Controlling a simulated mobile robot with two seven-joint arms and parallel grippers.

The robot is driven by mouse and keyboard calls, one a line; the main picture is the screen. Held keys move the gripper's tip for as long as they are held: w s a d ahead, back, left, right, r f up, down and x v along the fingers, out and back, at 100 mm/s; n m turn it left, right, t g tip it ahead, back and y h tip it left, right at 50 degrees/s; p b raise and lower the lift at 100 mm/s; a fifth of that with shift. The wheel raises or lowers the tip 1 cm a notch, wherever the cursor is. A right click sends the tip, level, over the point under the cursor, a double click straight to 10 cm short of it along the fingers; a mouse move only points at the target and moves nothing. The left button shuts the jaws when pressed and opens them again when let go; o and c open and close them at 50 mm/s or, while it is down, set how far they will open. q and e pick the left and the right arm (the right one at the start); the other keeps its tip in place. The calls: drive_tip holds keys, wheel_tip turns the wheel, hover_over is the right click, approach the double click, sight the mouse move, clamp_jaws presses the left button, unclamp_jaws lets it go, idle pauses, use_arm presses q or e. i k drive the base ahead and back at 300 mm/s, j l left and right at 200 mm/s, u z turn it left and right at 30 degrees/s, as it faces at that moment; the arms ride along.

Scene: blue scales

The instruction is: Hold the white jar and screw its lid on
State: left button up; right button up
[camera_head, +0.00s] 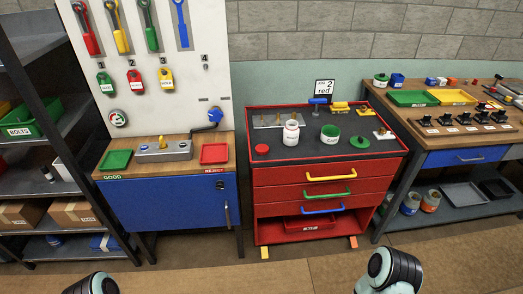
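A white jar (291,136) stands upright and appears uncapped on the dark top of the red drawer cabinet (258,178). It has small dark lettering on its front, too small to read. A round red lid (262,149) lies flat on the cabinet top, left of the jar and apart from it. A round green lid (360,142) lies at the right, beside a green-and-white container (330,135). Parts of my two arms show at the bottom edge, well short of the cabinet. Neither gripper shows.
A sign reading "red" (324,88), a metal plate (270,119) and several small parts stand at the cabinet's back. A blue-fronted bench (170,205) is left, a wooden workbench (455,138) right. The floor (300,262) before the cabinet is mostly clear.

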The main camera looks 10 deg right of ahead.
sight(292, 130)
drive_tip(key=i+l, duration=0.3)
drive_tip(key=l, duration=0.2)
drive_tip(key=i+l, duration=0.3)
drive_tip(key=l, duration=0.15)
drive_tip(key=i+l, duration=0.35)
drive_tip(key=l, duration=0.15)
drive_tip(key=u, duration=1.65)
